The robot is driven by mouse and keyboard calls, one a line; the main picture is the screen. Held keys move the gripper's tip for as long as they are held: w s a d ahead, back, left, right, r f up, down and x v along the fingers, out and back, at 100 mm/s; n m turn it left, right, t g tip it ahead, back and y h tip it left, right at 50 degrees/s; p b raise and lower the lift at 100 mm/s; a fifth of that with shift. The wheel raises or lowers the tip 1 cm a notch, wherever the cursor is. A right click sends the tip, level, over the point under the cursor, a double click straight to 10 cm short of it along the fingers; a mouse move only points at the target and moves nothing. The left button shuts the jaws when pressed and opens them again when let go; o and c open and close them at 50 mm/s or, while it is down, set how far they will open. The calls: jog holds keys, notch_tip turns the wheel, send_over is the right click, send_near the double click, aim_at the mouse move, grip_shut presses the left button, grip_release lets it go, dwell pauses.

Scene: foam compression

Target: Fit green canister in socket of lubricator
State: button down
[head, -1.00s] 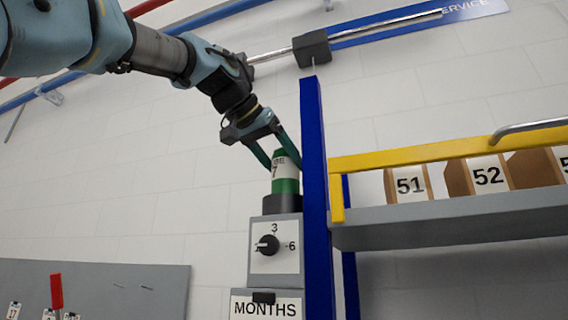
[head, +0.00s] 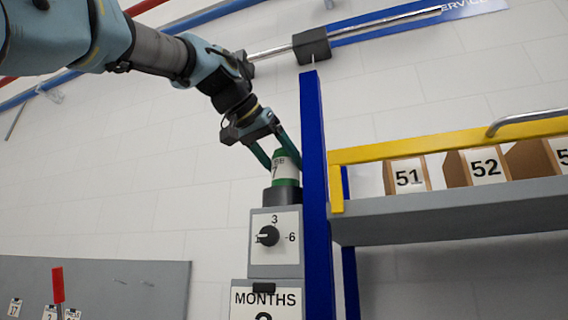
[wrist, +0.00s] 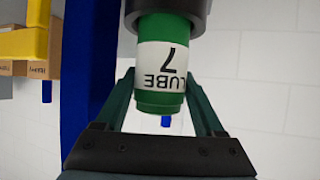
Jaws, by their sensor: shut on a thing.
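The green canister (head: 286,170) has a white label reading "LUBE 7". It stands upright with its lower end inside the dark round socket (head: 282,196) on top of the lubricator (head: 262,256). My gripper (head: 283,163) is shut on the canister from above, one finger on each side. In the wrist view the picture is inverted: the canister (wrist: 165,62) runs up into the dark socket rim (wrist: 166,12), and my gripper's fingers (wrist: 160,82) flank it. A green band still shows between label and rim. How deep the canister's hidden lower end sits cannot be seen.
A blue post (head: 316,180) stands close on the right of the lubricator and canister. Right of it is a grey shelf (head: 450,218) with a yellow rail and numbered boxes (head: 408,177). A grey board (head: 130,283) is at lower left. The wall area left of the lubricator is clear.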

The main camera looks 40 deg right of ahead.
jog(key=shift+f+b, duration=0.3)
jog(key=shift+f, duration=0.15)
grip_release()
jog(key=shift+d, duration=0.1)
jog(key=b+v, duration=0.1)
jog(key=v, duration=1)
jog(key=shift+w+f, duration=0.1)
dwell(0.5)
